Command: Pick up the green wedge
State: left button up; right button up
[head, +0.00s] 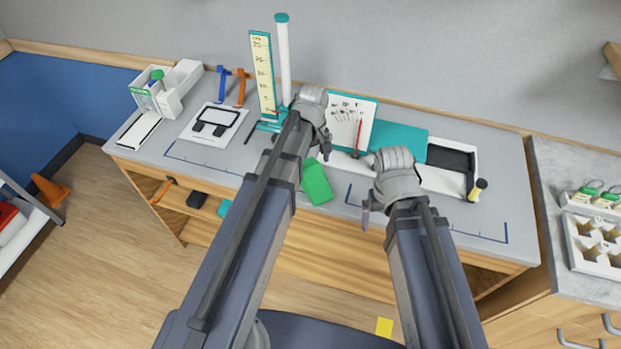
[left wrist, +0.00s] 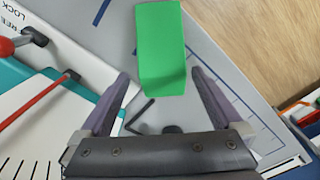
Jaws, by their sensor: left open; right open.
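The green wedge (head: 317,183) lies on the grey bench top near its front edge, between my two arms in the head view. In the left wrist view the wedge (left wrist: 161,50) is at the top middle, just beyond the fingertips. My left gripper (left wrist: 165,85) is open and empty, with a finger on each side of the wedge's near end; I cannot tell its height above the wedge. In the head view my left gripper (head: 322,148) is just above and behind the wedge. My right gripper (head: 369,205) is to the right of the wedge, its fingers partly hidden.
A white and teal apparatus with a written panel (head: 352,118) and a red pointer stands behind the wedge. A tall white tube (head: 283,65) and yellow scale card (head: 263,72) stand at the back. A black hex key (left wrist: 138,117) lies near the wedge. The bench front edge is close.

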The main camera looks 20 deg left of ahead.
aim_at(312, 170)
pick_arm(q)
jog(key=shift+s+f+b, duration=0.2)
jog(key=shift+f+b, duration=2.65)
jog(key=shift+f, duration=0.35)
jog(key=shift+r, duration=0.1)
jog(key=c, duration=1.3)
jog(key=shift+o, duration=0.2)
